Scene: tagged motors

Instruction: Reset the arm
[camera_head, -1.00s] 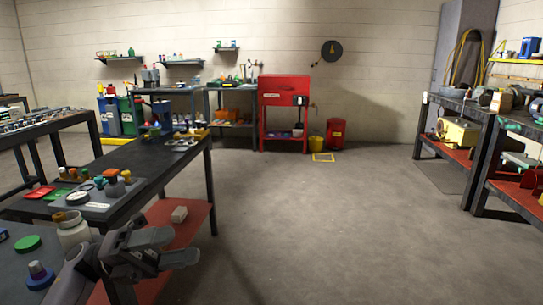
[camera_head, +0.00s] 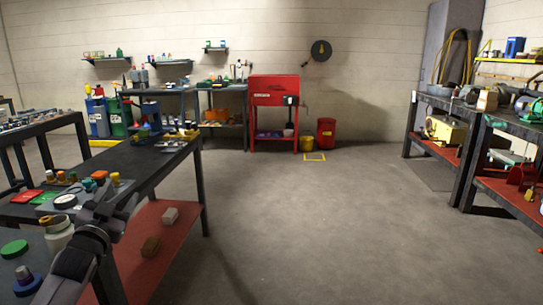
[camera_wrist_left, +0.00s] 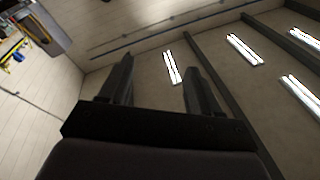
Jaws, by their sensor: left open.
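My left gripper (camera_head: 118,197) is at the lower left of the head view, at the end of my left arm, beside the edge of the near dark workbench (camera_head: 160,172). It points upward and hides part of the bench. In the left wrist view its two fingers (camera_wrist_left: 160,78) are spread apart, with nothing between them. Behind them are the ceiling and its lit lamps. My right gripper is in neither view.
Jars, caps and trays crowd the bench, with a white jar (camera_head: 58,234) close to my left arm. Two blocks lie on its red lower shelf (camera_head: 150,222). A red cabinet (camera_head: 274,92) stands at the back wall. The middle floor (camera_head: 310,215) is clear.

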